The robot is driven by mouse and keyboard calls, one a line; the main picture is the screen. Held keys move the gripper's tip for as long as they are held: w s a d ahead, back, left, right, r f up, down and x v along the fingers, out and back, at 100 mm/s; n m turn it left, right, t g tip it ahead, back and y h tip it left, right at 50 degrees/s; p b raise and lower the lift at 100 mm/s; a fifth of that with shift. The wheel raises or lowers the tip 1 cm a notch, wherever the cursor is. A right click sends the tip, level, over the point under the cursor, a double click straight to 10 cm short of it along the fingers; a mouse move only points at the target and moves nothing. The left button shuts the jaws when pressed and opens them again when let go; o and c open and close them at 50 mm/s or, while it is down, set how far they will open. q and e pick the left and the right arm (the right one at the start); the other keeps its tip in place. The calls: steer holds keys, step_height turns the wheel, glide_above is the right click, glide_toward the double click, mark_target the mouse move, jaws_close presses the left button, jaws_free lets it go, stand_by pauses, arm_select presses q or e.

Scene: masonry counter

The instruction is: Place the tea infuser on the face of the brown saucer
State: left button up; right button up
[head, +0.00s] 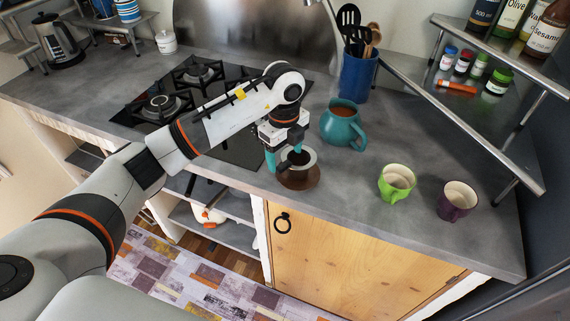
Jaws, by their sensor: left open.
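The brown saucer (301,184) lies on the grey counter near its front edge. The tea infuser (309,163), a pale grey ring with a dark middle, is over the saucer and seems to rest on its face; the contact beneath it is hidden. My left gripper (284,159) is open, with its teal fingertips spread at the infuser's left and rear side. From this view I cannot tell whether a finger touches the infuser. My right gripper is not in view.
A teal jug (342,126) stands just behind and right of the saucer. A green mug (396,183) and a purple mug (457,201) stand to the right. A blue utensil pot (357,77) is behind. The black hob (178,100) lies left, partly under my arm.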

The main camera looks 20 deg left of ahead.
arm_select(q)
step_height(320, 180, up, 8)
steer(key=b, duration=0.1)
stand_by(0.4)
